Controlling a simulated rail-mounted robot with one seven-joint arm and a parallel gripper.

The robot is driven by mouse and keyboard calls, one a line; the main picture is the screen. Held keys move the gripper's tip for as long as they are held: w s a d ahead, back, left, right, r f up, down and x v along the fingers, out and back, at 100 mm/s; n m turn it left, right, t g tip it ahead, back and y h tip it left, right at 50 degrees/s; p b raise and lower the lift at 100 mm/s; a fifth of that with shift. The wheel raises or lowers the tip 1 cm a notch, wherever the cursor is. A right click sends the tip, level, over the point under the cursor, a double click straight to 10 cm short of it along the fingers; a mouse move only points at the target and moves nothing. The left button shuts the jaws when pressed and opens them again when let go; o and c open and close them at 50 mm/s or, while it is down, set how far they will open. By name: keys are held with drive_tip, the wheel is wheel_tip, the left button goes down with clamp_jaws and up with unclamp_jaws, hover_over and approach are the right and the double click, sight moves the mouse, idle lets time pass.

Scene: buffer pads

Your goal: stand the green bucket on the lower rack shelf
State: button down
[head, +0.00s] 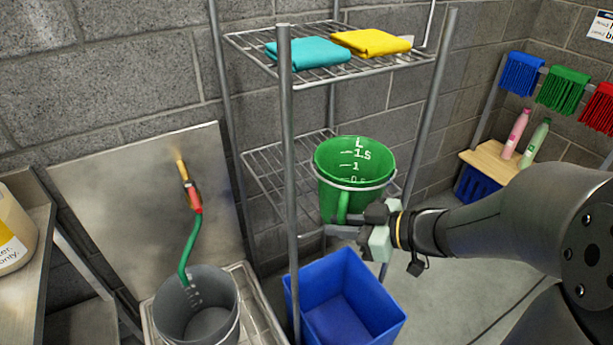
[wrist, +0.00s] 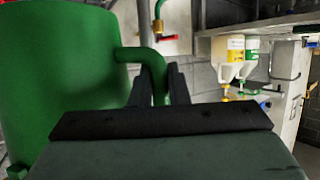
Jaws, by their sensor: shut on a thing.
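The green bucket (head: 345,185) is upright in the head view, with white volume marks inside and its handle toward my arm. It also fills the left of the wrist view (wrist: 60,75). My gripper (head: 350,228) is shut on the bucket's handle; the handle shows between the fingers (wrist: 160,98) in the wrist view. The wire rack's lower shelf (head: 265,165) is beside and behind the bucket, partly hidden by it. I cannot tell whether the bucket's base touches the shelf, as the base is partly covered by my gripper.
The upper shelf (head: 350,68) holds a teal cloth (head: 308,52) and a yellow cloth (head: 371,42). A rack post (head: 287,130) stands left of the bucket. A blue bin (head: 345,300) sits below. A grey bucket (head: 198,310) with a green hose stands at the lower left.

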drive_tip(key=w+a, duration=0.4)
drive_tip(key=w, duration=0.4)
drive_tip(key=w+a, duration=0.4)
drive_tip(key=w, duration=0.3)
wheel_tip(320, 180, down, 7)
drive_tip(key=shift+s+r+b, duration=0.15)
drive_tip(key=shift+b, duration=1.1)
drive_tip(key=shift+a, duration=0.1)
drive_tip(key=shift+f, duration=0.25)
drive_tip(key=c, duration=1.4)
unclamp_jaws()
drive_tip(key=shift+f, duration=0.1)
